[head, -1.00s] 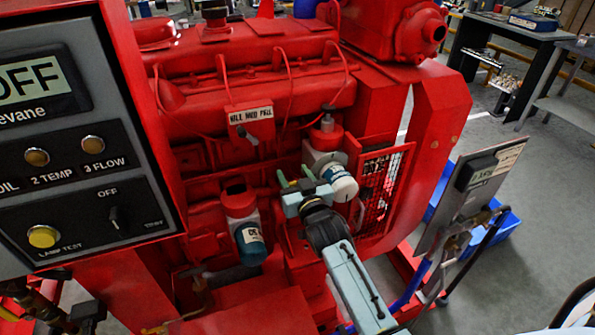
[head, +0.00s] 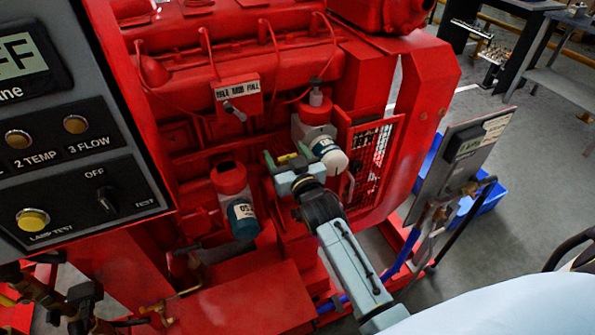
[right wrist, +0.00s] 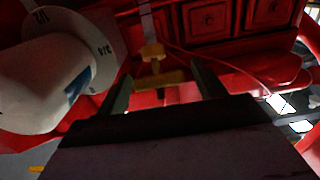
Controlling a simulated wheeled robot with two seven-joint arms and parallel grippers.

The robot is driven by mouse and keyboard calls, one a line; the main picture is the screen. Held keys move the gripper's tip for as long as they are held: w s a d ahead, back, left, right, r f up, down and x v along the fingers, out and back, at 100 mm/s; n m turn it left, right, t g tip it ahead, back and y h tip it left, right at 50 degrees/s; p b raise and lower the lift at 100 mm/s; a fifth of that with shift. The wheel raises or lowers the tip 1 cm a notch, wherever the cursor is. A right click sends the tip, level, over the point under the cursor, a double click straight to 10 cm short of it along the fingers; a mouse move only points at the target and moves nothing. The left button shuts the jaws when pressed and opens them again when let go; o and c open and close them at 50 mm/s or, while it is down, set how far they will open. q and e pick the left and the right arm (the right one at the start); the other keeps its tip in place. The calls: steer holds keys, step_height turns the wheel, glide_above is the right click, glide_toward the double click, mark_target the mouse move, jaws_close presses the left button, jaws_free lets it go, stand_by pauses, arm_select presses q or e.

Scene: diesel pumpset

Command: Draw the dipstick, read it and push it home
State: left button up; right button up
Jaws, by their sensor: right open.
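The dipstick's yellow T-shaped handle (right wrist: 155,72) stands upright in the right wrist view, against the red engine. It shows small in the head view (head: 288,157). My right gripper (head: 284,160) is open beside the engine. In the right wrist view its two dark fingers (right wrist: 163,88) stand left and right of the yellow handle, with gaps showing on both sides. I cannot tell how deep the handle sits between them. The rest of the dipstick is mostly hidden. My left gripper is not in view.
A white filter (head: 330,154) is close right of the right gripper, and large in the wrist view (right wrist: 45,80). The control panel (head: 75,130) is at left, a mesh guard (head: 378,165) at right.

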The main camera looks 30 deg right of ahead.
steer(key=s+a+p, duration=0.1)
steer(key=s, duration=1.1)
steer(key=s+a+f+n+g+y, duration=0.1)
steer(key=s+f+g, duration=0.25)
steer(key=f, duration=0.65)
steer(key=s+a+f+g, duration=0.2)
steer(key=s+f, duration=0.2)
steer(key=f, duration=0.5)
steer(key=s+a+f+n+g+y, duration=0.1)
steer(key=s+f+g, duration=0.2)
steer(key=f, duration=0.7)
steer(key=s+d+f+g, duration=0.2)
steer(key=s+f, duration=0.3)
steer(key=s, duration=0.5)
steer(key=s+d+f+g, duration=0.1)
steer(key=s+f+g, duration=0.2)
steer(key=s+f, duration=0.3)
steer(key=s+d+f+n+g, duration=0.1)
steer(key=s+f, duration=0.5)
steer(key=s, duration=0.7)
steer(key=shift+s+d+f+g+h, duration=0.2)
steer(key=shift+s+d+g+h, duration=0.15)
steer(key=shift+d+g, duration=0.7)
steer(key=shift+w+a, duration=0.1)
steer(key=shift+a, duration=0.2)
